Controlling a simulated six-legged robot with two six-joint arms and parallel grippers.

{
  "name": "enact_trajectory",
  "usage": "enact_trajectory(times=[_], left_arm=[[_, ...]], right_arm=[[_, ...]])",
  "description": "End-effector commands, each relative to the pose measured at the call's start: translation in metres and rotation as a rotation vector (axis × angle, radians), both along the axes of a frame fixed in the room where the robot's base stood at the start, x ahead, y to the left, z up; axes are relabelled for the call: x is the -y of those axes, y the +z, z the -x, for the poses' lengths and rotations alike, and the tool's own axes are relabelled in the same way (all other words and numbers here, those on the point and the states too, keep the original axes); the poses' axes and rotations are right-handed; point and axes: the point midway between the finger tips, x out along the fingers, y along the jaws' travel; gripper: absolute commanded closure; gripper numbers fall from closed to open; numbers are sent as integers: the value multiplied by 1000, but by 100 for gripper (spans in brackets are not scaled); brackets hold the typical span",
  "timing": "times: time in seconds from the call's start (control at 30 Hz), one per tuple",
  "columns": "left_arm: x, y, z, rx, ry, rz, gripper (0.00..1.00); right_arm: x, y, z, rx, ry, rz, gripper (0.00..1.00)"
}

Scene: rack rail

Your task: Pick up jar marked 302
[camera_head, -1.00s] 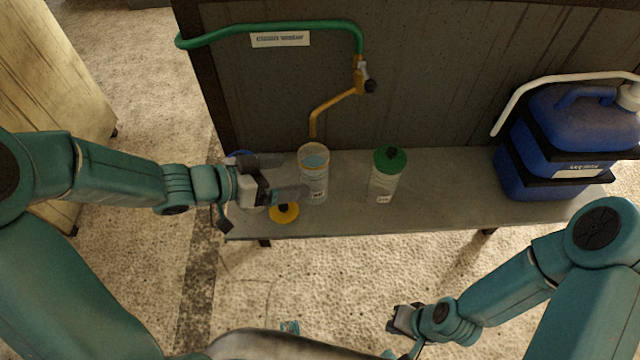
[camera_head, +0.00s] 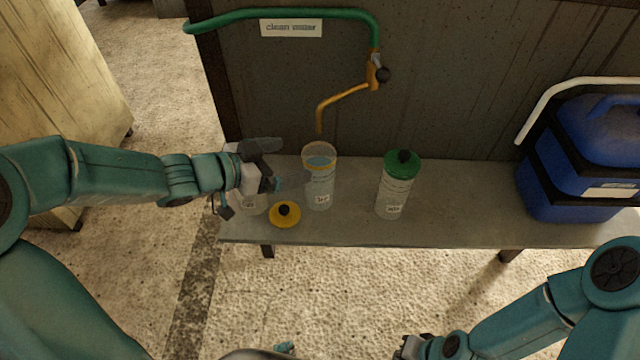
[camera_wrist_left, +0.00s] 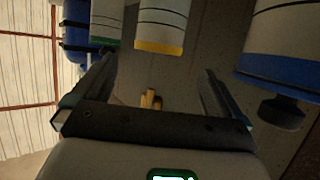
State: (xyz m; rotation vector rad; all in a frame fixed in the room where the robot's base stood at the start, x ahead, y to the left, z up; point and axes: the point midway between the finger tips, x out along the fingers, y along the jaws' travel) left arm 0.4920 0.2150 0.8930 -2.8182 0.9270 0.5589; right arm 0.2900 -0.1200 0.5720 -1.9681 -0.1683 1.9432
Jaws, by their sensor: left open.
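Three clear jars stand on the grey bench (camera_head: 450,222). The middle jar (camera_head: 320,190) has a yellow band and no lid, and holds some liquid; its yellow lid (camera_head: 285,214) lies in front. A jar with a green lid (camera_head: 395,196) stands to its right. A jar (camera_head: 254,206) on the left is mostly hidden behind my left gripper (camera_head: 270,165); its blue lid (camera_wrist_left: 275,85) shows in the left wrist view. I cannot read the labels surely. My left gripper is open and empty, between the left and middle jars. My right gripper (camera_head: 410,347) is low, cut by the frame edge.
A blue canister (camera_head: 575,165) stands at the bench's right. The bench is clear between it and the green-lidded jar.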

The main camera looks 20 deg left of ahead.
Motion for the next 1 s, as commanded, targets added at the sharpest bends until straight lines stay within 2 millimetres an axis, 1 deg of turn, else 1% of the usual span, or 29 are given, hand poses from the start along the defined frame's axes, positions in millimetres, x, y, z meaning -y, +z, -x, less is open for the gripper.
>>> enact_trajectory(times=[0.03, 0.2, 0.37, 0.43, 0.6, 0.7, 0.8, 0.97, 1.0], left_arm=[[9, -9, -9, -1, -5, 1, 0], [27, -20, -33, 0, -4, 0, 0], [35, -23, -42, -2, -1, 0, 0], [39, -27, -46, -1, -2, 0, 0], [55, -41, -66, -1, -3, 0, 0], [61, -44, -75, -1, -1, 1, 0], [64, -44, -79, 0, 0, 0, 0], [63, -44, -79, 0, 0, 0, 0], [63, -44, -79, 0, 0, 0, 3]], right_arm=[[0, -8, 0, 0, 0, 0, 100], [0, -15, 0, 0, 0, 0, 100], [0, -17, 0, 0, 0, 0, 100], [0, -21, 0, 0, 0, 0, 100], [0, -31, 0, 0, 0, 0, 100], [0, -33, 0, 0, 0, 0, 100], [0, -33, 0, 0, 0, 0, 100], [0, -32, 0, 0, 0, 0, 100], [0, -32, 0, 0, 0, 0, 100]])
